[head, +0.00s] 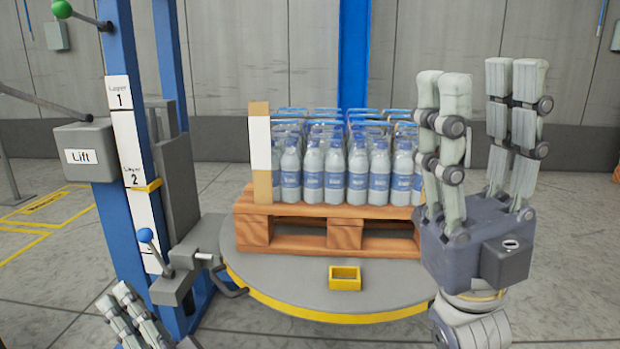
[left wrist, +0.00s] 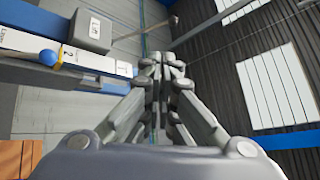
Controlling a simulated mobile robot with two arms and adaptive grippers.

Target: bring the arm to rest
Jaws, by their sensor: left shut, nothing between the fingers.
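My left gripper (head: 115,297) shows at the bottom left corner of the head view, in front of the blue lift column. Only its grey fingers show there; the rest is cut off by the frame. In the left wrist view its fingers (left wrist: 165,62) meet at the tips with nothing between them. My right gripper (head: 482,78) stands upright on the right of the head view. Its finger groups point up and are spread apart, with nothing between them. It covers the right part of the pallet and bottles.
A wooden pallet (head: 290,212) with several bottles (head: 334,170) and a cardboard corner post (head: 261,160) stands on a round turntable (head: 290,280). A yellow holder (head: 345,278) sits at its front. The blue lift column (head: 120,240) has a blue-knobbed lever (head: 146,236) near my left gripper.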

